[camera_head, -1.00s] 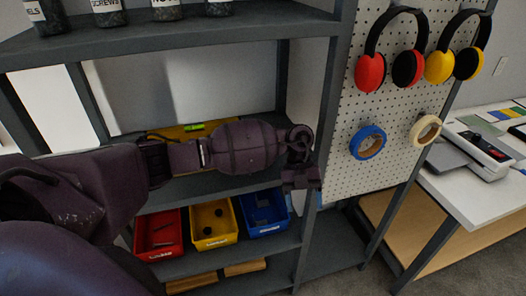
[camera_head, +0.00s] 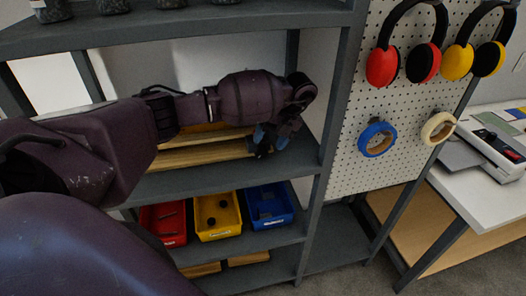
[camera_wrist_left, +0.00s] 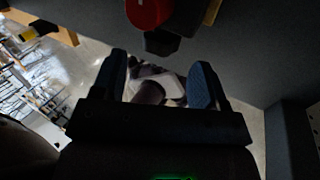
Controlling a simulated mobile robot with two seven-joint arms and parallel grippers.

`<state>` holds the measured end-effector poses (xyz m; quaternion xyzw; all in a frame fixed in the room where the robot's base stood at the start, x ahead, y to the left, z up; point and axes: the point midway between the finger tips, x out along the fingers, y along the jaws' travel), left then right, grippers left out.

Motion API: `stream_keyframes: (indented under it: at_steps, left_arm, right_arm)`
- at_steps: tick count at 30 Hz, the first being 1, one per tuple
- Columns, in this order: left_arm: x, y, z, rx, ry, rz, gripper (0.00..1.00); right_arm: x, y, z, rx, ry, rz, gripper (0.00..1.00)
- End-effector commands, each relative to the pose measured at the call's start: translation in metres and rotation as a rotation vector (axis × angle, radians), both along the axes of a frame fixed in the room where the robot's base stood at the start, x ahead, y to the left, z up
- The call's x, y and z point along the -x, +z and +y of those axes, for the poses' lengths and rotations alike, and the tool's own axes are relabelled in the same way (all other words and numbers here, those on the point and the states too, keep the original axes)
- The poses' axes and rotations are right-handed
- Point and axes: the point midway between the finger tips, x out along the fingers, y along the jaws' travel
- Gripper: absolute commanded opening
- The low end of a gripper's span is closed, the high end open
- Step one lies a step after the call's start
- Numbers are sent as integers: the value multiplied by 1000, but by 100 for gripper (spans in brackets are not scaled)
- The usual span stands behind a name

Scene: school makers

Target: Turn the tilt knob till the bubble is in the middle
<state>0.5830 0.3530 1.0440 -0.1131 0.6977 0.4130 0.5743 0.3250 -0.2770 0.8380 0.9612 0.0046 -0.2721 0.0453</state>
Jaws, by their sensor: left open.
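My left arm crosses the shelf rack from the left in the head view. Its gripper (camera_head: 264,141) is over the middle shelf, blue fingertips near the right end of a wooden board (camera_head: 195,158). The left wrist view shows the gripper (camera_wrist_left: 158,84) open, with nothing between its fingers. A red part (camera_wrist_left: 148,12) with a dark angular piece (camera_wrist_left: 161,43) below it is just beyond the fingers, apart from them; I cannot tell whether this is the tilt knob. A yellow edge (camera_wrist_left: 212,12) is beside it. The bubble vial is hidden behind my arm. My right gripper is not in view.
The shelf above (camera_head: 190,28) and rack post (camera_head: 335,85) bound the space around my arm. Red (camera_head: 165,238), yellow (camera_head: 218,233) and blue (camera_head: 268,219) bins stand on the shelf below. A pegboard with headphones and tape rolls is on the right.

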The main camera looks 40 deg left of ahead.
Motion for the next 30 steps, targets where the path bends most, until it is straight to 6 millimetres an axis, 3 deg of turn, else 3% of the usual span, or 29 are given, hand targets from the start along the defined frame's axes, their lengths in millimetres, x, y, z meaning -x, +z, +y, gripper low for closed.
stream_keyframes:
  at_steps: [3, 9, 22, 30]
  left_arm:
    - [7, -18, 5, 3, 0, 3, 67]
    - [13, -36, 12, 2, -1, 2, 67]
    - [15, -43, 15, 1, -2, 0, 67]
    - [15, -43, 14, 1, -2, 0, 26]
  right_arm:
    - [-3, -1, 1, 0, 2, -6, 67]
    - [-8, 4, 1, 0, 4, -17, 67]
    - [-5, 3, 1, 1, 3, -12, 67]
    - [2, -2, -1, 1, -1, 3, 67]
